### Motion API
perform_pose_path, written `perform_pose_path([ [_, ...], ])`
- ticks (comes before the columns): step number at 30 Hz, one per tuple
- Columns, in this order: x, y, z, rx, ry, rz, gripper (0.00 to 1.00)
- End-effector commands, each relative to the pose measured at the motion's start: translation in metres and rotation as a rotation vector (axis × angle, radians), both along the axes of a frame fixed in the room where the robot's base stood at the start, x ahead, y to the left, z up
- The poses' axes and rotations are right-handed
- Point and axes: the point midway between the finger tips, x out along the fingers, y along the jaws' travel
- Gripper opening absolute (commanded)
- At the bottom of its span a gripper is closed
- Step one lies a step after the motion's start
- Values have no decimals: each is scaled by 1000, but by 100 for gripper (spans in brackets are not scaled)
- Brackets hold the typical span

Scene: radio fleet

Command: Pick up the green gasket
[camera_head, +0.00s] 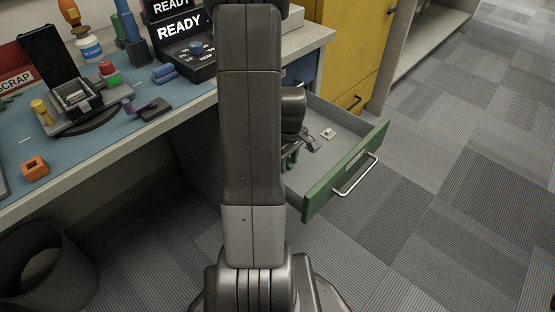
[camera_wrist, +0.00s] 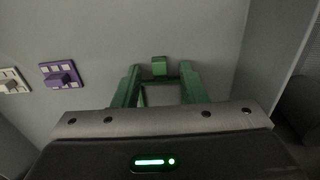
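The green gasket shows in the wrist view as a small green block (camera_wrist: 159,67) on the grey drawer floor, between and slightly beyond my fingertips; the rest of it is hard to separate from my green fingers. My gripper (camera_wrist: 160,72) is open, with a finger on either side of the block and a gap on both sides. In the head view my gripper (camera_head: 290,160) is down inside the open drawer, mostly hidden behind my arm, and the green gasket cannot be made out there.
A purple gasket (camera_wrist: 62,74) and a whitish gasket (camera_wrist: 12,81) lie to the left in the wrist view. The drawer's green front (camera_head: 350,170) and side walls enclose my gripper. The workbench (camera_head: 110,150) with tools stands left; a bin (camera_head: 45,265) is below.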

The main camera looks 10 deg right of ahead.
Motion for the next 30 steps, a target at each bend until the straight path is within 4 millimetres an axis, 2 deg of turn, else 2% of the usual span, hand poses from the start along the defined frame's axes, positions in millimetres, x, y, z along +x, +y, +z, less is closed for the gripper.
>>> perform_pose_path([
  [1, 0, 0, 0, 0, 0, 0, 28],
  [5, 0, 0, 0, 0, 0, 0, 3],
  [6, 0, 0, 0, 0, 0, 0, 0],
  [14, 0, 0, 1, 0, 0, 0, 0],
  [17, 1, 0, 9, -1, -2, 0, 0],
  [27, 1, 0, 76, -1, -4, 0, 0],
  [30, 0, 0, 90, 0, -3, 0, 0],
])
